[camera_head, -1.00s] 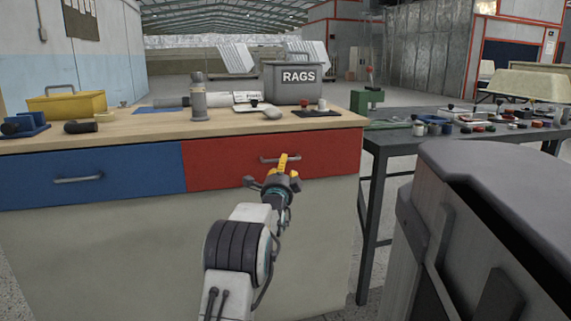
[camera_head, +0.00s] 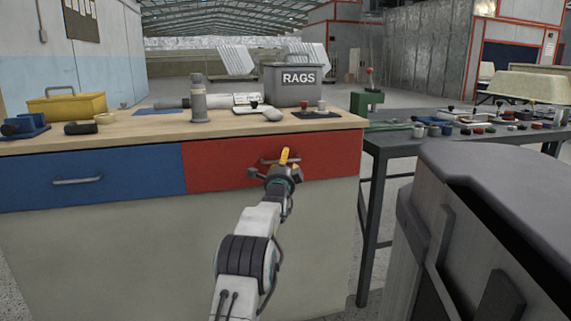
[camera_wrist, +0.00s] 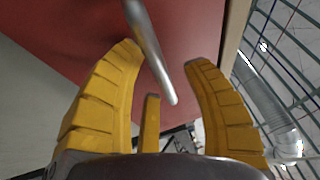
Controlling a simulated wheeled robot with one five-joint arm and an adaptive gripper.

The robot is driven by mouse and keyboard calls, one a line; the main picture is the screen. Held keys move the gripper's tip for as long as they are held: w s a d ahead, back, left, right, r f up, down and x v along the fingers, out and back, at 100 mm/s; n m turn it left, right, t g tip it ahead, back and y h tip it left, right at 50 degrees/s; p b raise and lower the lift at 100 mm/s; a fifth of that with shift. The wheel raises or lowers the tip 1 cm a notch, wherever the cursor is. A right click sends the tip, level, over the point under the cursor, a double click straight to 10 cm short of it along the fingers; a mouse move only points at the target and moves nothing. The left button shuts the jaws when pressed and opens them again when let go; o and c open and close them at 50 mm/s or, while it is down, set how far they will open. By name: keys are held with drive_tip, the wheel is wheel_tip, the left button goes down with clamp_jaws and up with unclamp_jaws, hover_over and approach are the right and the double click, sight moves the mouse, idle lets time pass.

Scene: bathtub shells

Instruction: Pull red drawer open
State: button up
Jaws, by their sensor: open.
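The red drawer (camera_head: 325,156) is the right one of two drawers in the workbench front, and it looks shut. Its metal bar handle (camera_head: 268,160) is partly hidden behind my gripper (camera_head: 284,164) in the head view. In the wrist view the handle (camera_wrist: 150,50) runs from the top edge down between the yellow fingers of my gripper (camera_wrist: 165,60). The fingers are spread, with one on each side of the bar's lower end. I cannot tell whether any finger touches it.
A blue drawer (camera_head: 90,178) with its own handle is to the left. The benchtop (camera_head: 150,128) holds a grey RAGS box (camera_head: 298,82), a yellow toolbox (camera_head: 68,104) and small tools. A dark table (camera_head: 430,140) and a grey box-like body (camera_head: 480,230) stand to the right.

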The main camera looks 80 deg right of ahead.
drive_tip(key=shift+o, duration=0.2)
clamp_jaws()
idle(0.3)
